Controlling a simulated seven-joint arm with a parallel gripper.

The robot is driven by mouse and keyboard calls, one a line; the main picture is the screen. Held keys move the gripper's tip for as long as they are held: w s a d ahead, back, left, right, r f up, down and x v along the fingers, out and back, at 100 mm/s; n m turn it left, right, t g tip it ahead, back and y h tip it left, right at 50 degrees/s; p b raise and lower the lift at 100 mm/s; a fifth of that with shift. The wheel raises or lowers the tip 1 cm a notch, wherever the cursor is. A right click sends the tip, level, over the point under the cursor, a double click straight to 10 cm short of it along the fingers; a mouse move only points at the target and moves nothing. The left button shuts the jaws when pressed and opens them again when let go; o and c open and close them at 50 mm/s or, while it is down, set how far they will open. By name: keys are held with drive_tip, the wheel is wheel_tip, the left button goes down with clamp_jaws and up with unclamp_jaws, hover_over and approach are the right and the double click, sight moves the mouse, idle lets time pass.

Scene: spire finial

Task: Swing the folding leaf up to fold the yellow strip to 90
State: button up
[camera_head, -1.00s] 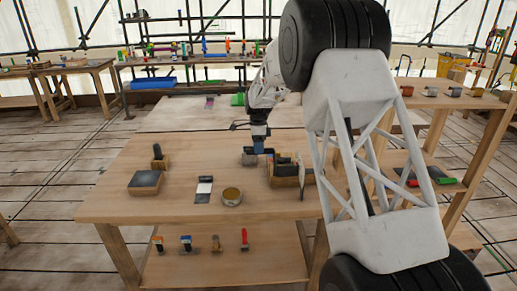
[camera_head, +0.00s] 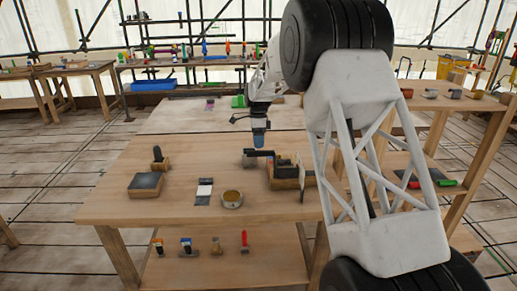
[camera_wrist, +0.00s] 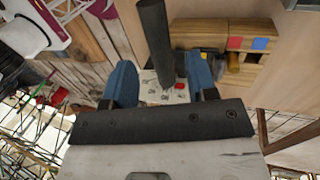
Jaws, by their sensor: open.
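My gripper (camera_head: 259,140) is open above the worktable, just over a dark horizontal bar (camera_head: 258,153). In the wrist view, its two blue fingers (camera_wrist: 161,82) stand apart. A dark round bar (camera_wrist: 156,40) reaches between them, with no clear contact on either finger. This looks like the handle of the folding leaf, but I cannot be sure. A small grey block (camera_head: 249,161) is under the bar's left end. I cannot make out the yellow strip or the leaf's angle.
A wooden box with compartments (camera_head: 284,183) and an upright panel stand right of the bar. A round tin (camera_head: 232,199), a black-and-white card (camera_head: 203,191) and a dark-topped wooden block (camera_head: 145,185) lie on the table (camera_head: 160,212). The table's front left is clear.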

drive_tip(key=shift+v, duration=2.1)
drive_tip(key=s+d+r+n+t, duration=0.1)
drive_tip(key=s+d+r+n, duration=0.25)
drive_tip(key=s, duration=0.65)
drive_tip(key=s+d+r+n+t, duration=0.1)
drive_tip(key=s+d+r+n, duration=0.1)
drive_tip(key=s+r, duration=0.5)
drive_tip(key=s+d+r+n+t, duration=0.1)
drive_tip(key=s+d+r+n, duration=0.2)
drive_tip(key=s, duration=0.9)
drive_tip(key=s+d+f+n+t, duration=0.1)
drive_tip(key=s+f+n, duration=0.1)
drive_tip(key=s, duration=0.8)
drive_tip(key=s+d+f+n+t, duration=0.1)
drive_tip(key=s+n, duration=0.3)
drive_tip(key=s, duration=0.7)
drive_tip(key=s+d+f+n+t, duration=0.1)
drive_tip(key=s+f+n, duration=0.2)
drive_tip(key=s, duration=0.8)
drive_tip(key=shift+d+f, duration=0.35)
drive_tip(key=shift+f, duration=0.25)
